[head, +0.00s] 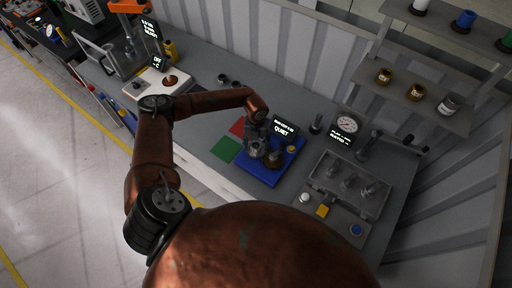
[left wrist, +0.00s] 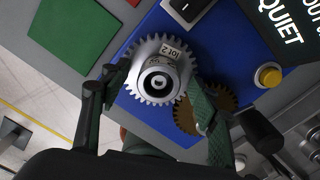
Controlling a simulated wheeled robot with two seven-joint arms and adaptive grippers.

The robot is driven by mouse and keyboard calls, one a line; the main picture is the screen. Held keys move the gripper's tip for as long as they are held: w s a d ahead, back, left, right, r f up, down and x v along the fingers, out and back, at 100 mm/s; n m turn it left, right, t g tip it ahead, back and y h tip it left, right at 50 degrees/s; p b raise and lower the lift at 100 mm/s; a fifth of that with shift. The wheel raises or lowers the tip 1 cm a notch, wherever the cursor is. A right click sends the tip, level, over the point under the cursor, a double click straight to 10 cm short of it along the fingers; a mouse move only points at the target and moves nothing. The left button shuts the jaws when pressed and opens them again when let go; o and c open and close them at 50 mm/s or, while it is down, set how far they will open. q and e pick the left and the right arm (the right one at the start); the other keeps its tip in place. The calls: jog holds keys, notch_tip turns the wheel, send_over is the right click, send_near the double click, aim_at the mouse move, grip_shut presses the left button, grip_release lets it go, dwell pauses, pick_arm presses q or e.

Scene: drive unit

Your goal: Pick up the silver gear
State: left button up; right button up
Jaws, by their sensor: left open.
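The silver gear (left wrist: 158,72) sits on the blue base plate (left wrist: 128,108) of the drive unit, with a hub at its centre and a small label on its face. In the head view the gear (head: 257,150) is small and lies just under my left gripper (head: 256,136). In the left wrist view my left gripper (left wrist: 155,100) is open, with one finger on each side of the gear's lower part. I cannot tell whether the fingers touch it. A brown gear (left wrist: 190,118) lies beside the silver gear, partly hidden by the right finger. My right gripper is not in view.
A green square (head: 225,149) and a red square (head: 238,127) lie left of the blue plate. A sign reading QUIET (head: 284,130) stands behind it.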

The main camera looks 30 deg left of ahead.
pick_arm(q)
jog(key=shift+f, duration=0.15)
jog(key=shift+c, duration=0.7)
jog(key=c, duration=0.9)
jog(key=shift+c, duration=0.6)
